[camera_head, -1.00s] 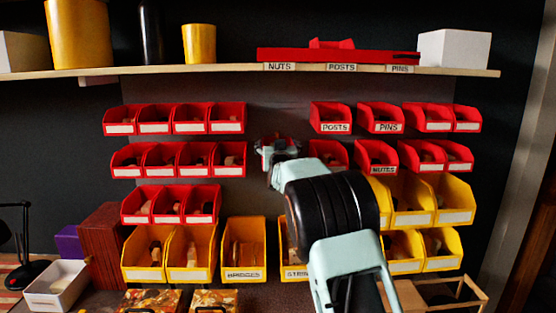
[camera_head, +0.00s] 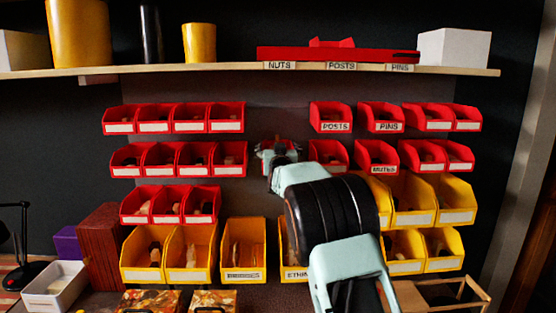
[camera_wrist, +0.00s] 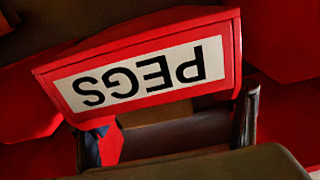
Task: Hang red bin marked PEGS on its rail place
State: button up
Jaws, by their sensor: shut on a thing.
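The red bin marked PEGS (camera_wrist: 140,75) fills the upper middle of the wrist view, its white label upside down and slightly tilted there. My gripper (camera_wrist: 168,130) is shut on this bin, with a finger showing at each side below the label. In the head view my gripper (camera_head: 278,152) is in front of the wall, at the height of the second red row, between the left red bins and a red bin on the right. It hides most of the held bin. Whether the bin touches the rail cannot be seen.
Red bins (camera_head: 227,158) stand close to the left of my gripper, and another red bin (camera_head: 329,153) is to its right, partly behind my arm. The POSTS bin (camera_head: 330,117) is above right. The shelf (camera_head: 200,70) runs overhead. Yellow bins (camera_head: 243,249) are below.

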jog(key=shift+f, duration=0.2)
jog(key=o, duration=1.4)
jog(key=shift+c, duration=0.2)
jog(key=shift+s, duration=0.15)
